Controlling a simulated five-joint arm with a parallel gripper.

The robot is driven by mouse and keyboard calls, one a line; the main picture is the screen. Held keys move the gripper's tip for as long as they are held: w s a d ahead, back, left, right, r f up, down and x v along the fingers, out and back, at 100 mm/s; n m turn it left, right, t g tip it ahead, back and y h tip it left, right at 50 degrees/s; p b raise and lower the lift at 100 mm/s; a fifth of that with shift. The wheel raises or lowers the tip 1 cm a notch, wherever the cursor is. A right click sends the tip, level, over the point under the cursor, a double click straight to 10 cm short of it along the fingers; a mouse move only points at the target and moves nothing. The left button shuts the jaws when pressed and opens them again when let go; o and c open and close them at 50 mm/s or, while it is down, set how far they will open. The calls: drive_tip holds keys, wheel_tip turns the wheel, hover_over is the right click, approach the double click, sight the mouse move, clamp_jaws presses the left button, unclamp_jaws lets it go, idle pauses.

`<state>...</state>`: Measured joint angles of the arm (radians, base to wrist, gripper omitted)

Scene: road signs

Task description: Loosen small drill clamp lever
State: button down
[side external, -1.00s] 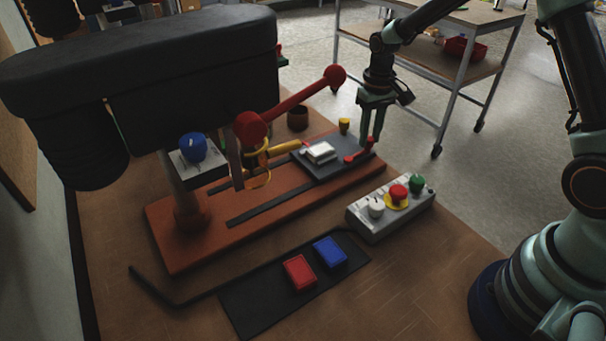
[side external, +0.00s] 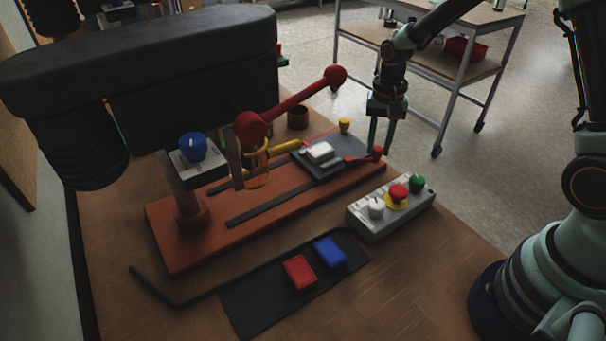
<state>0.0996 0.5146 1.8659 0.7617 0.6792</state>
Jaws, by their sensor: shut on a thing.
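The small red clamp lever (side external: 360,158) is at the right end of the dark clamp (side external: 322,168) on the drill's orange base. It lies nearly level, with its round red end (side external: 378,151) pointing right. My gripper (side external: 379,149) points down from above, its two teal fingers on either side of that end. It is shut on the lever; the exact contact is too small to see. A white block (side external: 320,151) sits on the clamp.
The drill's long red feed handle (side external: 300,98) rises left of my gripper. A grey control box (side external: 390,207) with red, green and white knobs stands in front. A black mat (side external: 255,302) holds a red and a blue block. A yellow knob (side external: 344,125) is behind the lever.

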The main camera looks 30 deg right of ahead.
sight(379, 149)
idle(0.5)
drive_tip(key=c, duration=0.6)
unclamp_jaws()
wheel_tip(379, 149, up, 12)
drive_tip(key=shift+s+r, duration=0.1)
drive_tip(key=shift+r, duration=0.05)
drive_tip(key=s+a+r+n+t, duration=0.2)
drive_tip(key=s+r+n, duration=0.1)
drive_tip(key=s, duration=0.3)
drive_tip(key=s+a+r+n+t, duration=0.2)
drive_tip(key=s+r+n+t, duration=0.1)
drive_tip(key=s+n, duration=0.3)
drive_tip(key=shift+s+r+t, duration=0.2)
drive_tip(key=shift+r+t, duration=0.1)
